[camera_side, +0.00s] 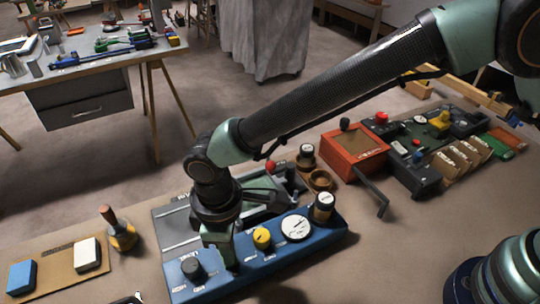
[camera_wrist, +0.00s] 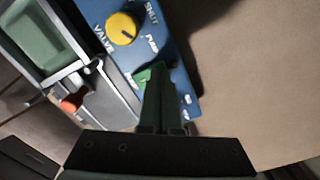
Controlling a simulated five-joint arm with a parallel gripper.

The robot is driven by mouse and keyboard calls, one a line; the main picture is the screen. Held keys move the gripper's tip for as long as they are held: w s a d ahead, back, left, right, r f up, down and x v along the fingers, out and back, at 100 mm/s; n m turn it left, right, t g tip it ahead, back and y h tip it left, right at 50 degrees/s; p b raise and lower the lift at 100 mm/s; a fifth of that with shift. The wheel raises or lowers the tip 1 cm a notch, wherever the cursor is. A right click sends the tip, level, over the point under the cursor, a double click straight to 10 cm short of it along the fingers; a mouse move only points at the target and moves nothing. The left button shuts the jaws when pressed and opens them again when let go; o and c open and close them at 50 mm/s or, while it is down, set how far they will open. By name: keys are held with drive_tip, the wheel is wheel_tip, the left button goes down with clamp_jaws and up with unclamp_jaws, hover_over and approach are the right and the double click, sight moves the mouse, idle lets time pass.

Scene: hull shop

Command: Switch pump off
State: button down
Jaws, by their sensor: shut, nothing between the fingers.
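A blue control panel (camera_side: 290,262) carries a black knob (camera_side: 192,267), a yellow knob (camera_side: 262,238), a round white gauge (camera_side: 296,228) and a dark cap with a pale top (camera_side: 323,206). My gripper (camera_side: 229,262) is shut and empty, low over the panel between the black and yellow knobs. In the wrist view the gripper (camera_wrist: 153,74) points at the blue panel (camera_wrist: 172,55) beside lettering that seems to read PUMP. The yellow knob (camera_wrist: 122,28), marked VALVE and SHUT, is just beyond the fingertips. No pump switch shows clearly; my fingers cover that spot. Contact cannot be told.
Behind the panel is a grey tray-like unit (camera_side: 176,228). A red-topped lever (camera_side: 270,166) stands by it. An orange box (camera_side: 354,150) with a crank (camera_side: 374,197) is to the right. A wooden-handled tool (camera_side: 122,235) stands left. The bench in front is largely clear.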

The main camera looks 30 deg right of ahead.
drive_tip(key=shift+r, duration=3.5)
drive_tip(key=w+d+r+m+t+y, duration=0.1)
drive_tip(key=w+d+r+m, duration=0.3)
drive_tip(key=d, duration=0.5)
drive_tip(key=w+d+r+m+t, duration=0.1)
drive_tip(key=w+d+r, duration=0.1)
drive_tip(key=d+r, duration=0.55)
drive_tip(key=s+d+m+t, duration=0.1)
drive_tip(key=s+d+m, duration=0.2)
drive_tip(key=d, duration=0.8)
drive_tip(key=s+d+m+t+h, duration=0.1)
drive_tip(key=s+d+m+t, duration=0.1)
drive_tip(key=d, duration=0.8)
drive_tip(key=shift+s+d+r+m+t, duration=0.3)
drive_tip(key=shift+s+d+r+m, duration=0.1)
drive_tip(key=shift+s+m, duration=0.5)
